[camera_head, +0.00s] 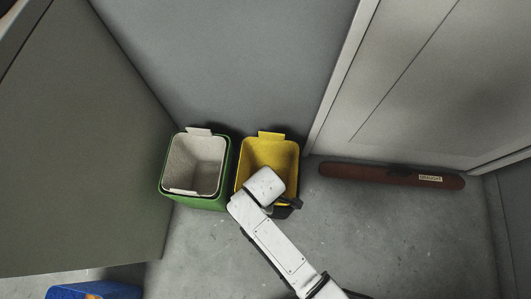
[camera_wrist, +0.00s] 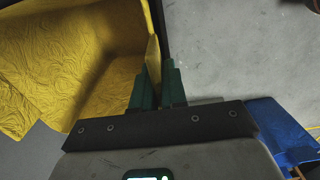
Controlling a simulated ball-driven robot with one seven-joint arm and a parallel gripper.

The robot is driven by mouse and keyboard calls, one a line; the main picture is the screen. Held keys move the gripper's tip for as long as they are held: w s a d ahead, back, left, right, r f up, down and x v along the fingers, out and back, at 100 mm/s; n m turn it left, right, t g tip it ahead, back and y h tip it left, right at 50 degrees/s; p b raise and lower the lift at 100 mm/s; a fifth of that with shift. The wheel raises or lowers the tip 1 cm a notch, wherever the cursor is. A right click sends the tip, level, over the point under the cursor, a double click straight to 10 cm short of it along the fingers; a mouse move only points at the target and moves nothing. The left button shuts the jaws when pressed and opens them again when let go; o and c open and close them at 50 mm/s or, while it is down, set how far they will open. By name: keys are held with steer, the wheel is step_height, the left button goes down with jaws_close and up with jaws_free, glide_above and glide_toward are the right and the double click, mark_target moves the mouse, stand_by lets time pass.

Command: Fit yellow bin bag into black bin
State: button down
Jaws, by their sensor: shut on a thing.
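The yellow bin bag (camera_head: 268,152) is an open, square-mouthed liner with a tab at its back edge, standing beside the green bin. Its patterned inside fills the left of the wrist view (camera_wrist: 60,60). Little of the black bin shows; a thin black edge (camera_wrist: 161,25) runs along the bag's outer side in the wrist view. My gripper (camera_wrist: 159,80) has green fingers, shut on a front part of the yellow bag. In the head view my wrist hides the bag's front right and the fingers. I cannot tell how deep the bag sits in the bin.
A green bin (camera_head: 210,203) with a pale grey liner (camera_head: 195,160) stands just left of the yellow bag. A long brown bar (camera_head: 385,174) lies along the right wall. A blue object (camera_head: 95,291) is at the lower left. The floor at front right is clear.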

steer(key=shift+f, duration=1.2)
steer(key=shift+b, duration=0.3)
steer(key=shift+f, duration=0.15)
steer(key=c, duration=1.2)
jaws_free()
steer(key=shift+o, duration=0.2)
step_height(320, 180, up, 12)
steer(key=p, duration=0.4)
steer(key=shift+r+p, duration=0.2)
steer(key=shift+p, duration=0.1)
